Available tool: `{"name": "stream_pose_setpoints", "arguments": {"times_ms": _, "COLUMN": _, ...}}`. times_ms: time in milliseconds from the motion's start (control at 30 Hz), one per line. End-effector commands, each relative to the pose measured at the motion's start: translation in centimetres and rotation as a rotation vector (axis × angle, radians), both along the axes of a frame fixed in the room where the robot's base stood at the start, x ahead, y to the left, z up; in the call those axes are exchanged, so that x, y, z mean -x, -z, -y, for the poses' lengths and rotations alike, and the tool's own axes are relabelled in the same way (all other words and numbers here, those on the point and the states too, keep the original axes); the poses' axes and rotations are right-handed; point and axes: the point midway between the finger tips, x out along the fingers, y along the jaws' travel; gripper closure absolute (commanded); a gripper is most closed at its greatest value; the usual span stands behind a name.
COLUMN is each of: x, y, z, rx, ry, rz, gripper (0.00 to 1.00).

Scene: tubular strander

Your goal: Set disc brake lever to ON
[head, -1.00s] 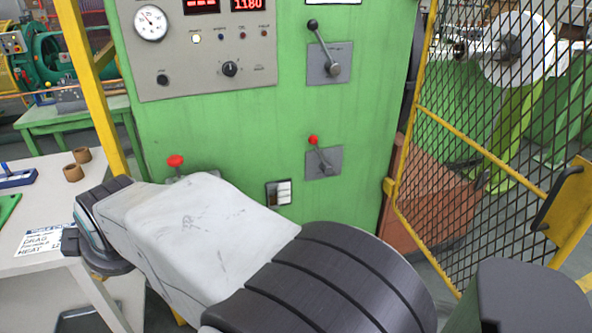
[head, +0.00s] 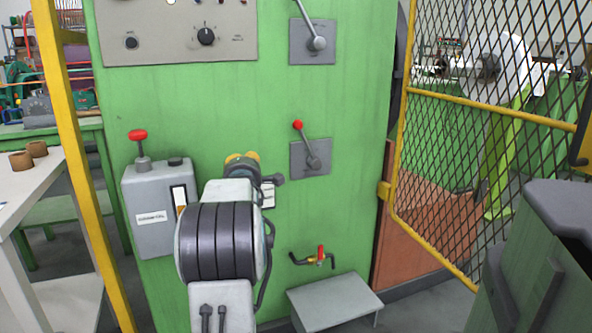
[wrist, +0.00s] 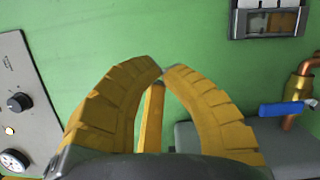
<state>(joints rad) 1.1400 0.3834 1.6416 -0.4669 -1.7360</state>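A lever with a red knob (head: 298,126) stands on a grey plate (head: 297,158) on the green cabinet front, tilted up to the left. Above it, another lever (head: 318,42) sits on its own grey plate, its top cut off by the frame edge. I cannot read which lever is the disc brake, or any ON mark. My gripper (head: 242,160) is in front of the cabinet, left of and slightly below the red-knobbed lever, apart from it. In the wrist view its yellow fingers (wrist: 162,70) meet at the tips with nothing seen between them. Neither lever is identifiable there.
A red-handled valve (head: 320,254) and a grey step (head: 335,300) are below. A yellow-framed mesh guard (head: 480,130) bounds the right. The wrist view shows a blue-handled valve (wrist: 285,108).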

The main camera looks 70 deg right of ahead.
Motion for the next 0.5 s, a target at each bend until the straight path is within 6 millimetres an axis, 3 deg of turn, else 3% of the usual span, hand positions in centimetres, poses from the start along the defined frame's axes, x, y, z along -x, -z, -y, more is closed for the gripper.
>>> {"name": "stream_pose_setpoints", "arguments": {"times_ms": 33, "x": 1.7, "y": 1.9, "z": 1.6, "rx": 0.044, "ry": 0.035, "rz": -0.027, "gripper": 1.0}}
{"name": "stream_pose_setpoints", "arguments": {"times_ms": 200, "x": 5.6, "y": 3.3, "z": 4.7, "rx": 0.163, "ry": 0.116, "rz": -0.104, "gripper": 1.0}}
{"name": "stream_pose_setpoints", "arguments": {"times_ms": 500, "x": 8.3, "y": 3.8, "z": 6.5, "rx": 0.239, "ry": 0.173, "rz": -0.16, "gripper": 1.0}}
